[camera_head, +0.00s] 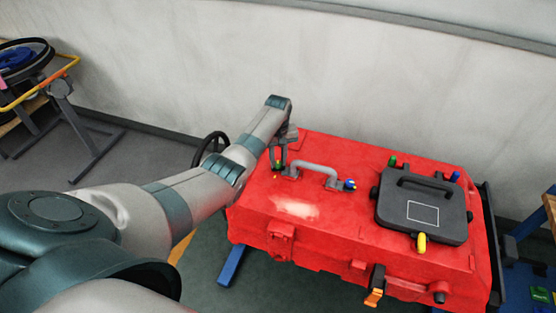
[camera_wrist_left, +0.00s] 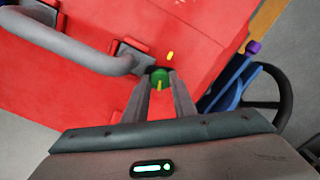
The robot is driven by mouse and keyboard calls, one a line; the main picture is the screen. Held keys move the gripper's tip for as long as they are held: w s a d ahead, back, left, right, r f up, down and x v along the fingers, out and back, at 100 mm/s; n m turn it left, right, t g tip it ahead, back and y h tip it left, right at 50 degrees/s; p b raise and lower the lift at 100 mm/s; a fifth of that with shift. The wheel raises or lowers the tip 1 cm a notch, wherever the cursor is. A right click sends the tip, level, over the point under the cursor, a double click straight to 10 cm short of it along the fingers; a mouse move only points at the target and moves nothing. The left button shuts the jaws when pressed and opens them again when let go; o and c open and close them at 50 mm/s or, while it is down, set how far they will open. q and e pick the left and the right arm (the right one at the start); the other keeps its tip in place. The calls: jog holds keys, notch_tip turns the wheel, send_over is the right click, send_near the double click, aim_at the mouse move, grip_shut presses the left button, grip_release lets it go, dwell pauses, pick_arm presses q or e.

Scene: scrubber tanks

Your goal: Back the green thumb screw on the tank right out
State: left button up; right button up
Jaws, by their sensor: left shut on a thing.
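The green thumb screw (camera_wrist_left: 159,76) sits on the red tank (camera_wrist_left: 200,35), beside one foot of a grey handle, and has a yellow mark on it. Whether the screw's thread is still in the tank is hidden. My right gripper is not in view.
The grey handle (camera_head: 316,169) arches close beside the gripper. A blue knob (camera_head: 350,184) is at its other end. A black lid (camera_head: 425,211) with another green knob (camera_head: 392,161) and a yellow knob (camera_head: 421,242) lies to the right. A wall stands behind.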

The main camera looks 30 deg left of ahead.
pick_arm(q)
jog(key=shift+o, duration=0.2)
jog(key=n, duration=0.7)
jog(key=shift+s+d+f, duration=0.25)
jog(key=shift+f, duration=0.15)
jog(key=n, duration=0.6)
jog(key=shift+c, duration=0.2)
jog(key=shift+n, duration=0.4)
jog(key=o, duration=0.9)
jog(key=shift+o, duration=0.9)
jog(key=shift+a, duration=0.1)
jog(key=shift+r, duration=0.15)
jog(key=shift+w+a, duration=0.15)
jog(key=shift+w, duration=0.1)
